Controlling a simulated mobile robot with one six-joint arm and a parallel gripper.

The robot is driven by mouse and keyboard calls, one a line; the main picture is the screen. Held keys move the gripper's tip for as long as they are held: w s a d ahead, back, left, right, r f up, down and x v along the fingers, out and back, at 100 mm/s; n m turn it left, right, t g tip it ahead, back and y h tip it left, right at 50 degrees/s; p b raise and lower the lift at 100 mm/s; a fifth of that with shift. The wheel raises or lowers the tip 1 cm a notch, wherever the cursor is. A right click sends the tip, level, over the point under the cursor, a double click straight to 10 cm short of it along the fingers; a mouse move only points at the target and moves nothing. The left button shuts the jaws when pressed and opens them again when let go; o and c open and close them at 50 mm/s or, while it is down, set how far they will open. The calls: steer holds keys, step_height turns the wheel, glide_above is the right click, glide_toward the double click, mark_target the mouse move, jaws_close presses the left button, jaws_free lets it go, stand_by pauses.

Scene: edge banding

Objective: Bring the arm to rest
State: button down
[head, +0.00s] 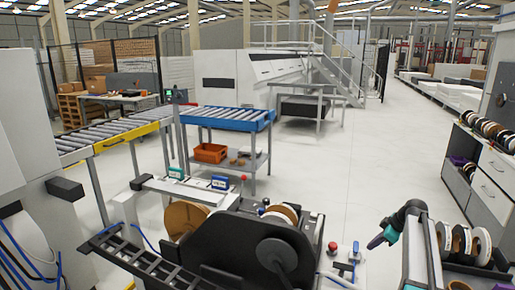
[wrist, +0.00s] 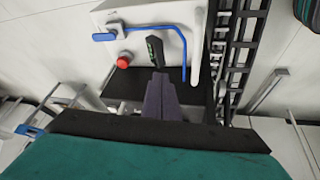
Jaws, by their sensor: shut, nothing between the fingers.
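My arm shows at the lower right of the head view, folded near its column, with my teal-sided gripper (head: 370,245) pointing down and left. It hangs in the air to the right of the banding machine (head: 260,245). In the wrist view the two dark purple-grey fingers (wrist: 158,76) lie together. My gripper is shut and nothing shows between the fingers. Behind the fingertips are a white panel with a red button (wrist: 123,62) and a bent blue tube (wrist: 184,50). I cannot tell the exact gap to them.
A blue roller table (head: 227,116) with an orange crate (head: 210,152) below stands beyond the machine. Yellow-sided rollers (head: 115,137) are at left. Drawers (head: 485,180) with edge-band rolls stand at right. The floor (head: 345,175) between is clear.

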steer(key=s+a+f+m+g+h, duration=0.2)
steer(key=s+a+f+m, duration=0.4)
steer(key=s+a+f, duration=0.6)
steer(key=s+a+f+m+g+h, duration=0.15)
steer(key=s+a+f+m, duration=0.35)
steer(key=s+a+f, duration=0.75)
steer(key=s+a+f+g+b, duration=0.2)
steer(key=s+f+b, duration=0.4)
steer(key=s+f, duration=0.7)
steer(key=s+a+f+g+b, duration=0.2)
steer(key=s+f+g+b, duration=0.2)
steer(key=s+f, duration=1)
steer(key=shift+a+f+b, duration=0.15)
steer(key=shift+a+b, duration=0.05)
steer(key=shift+b, duration=1.05)
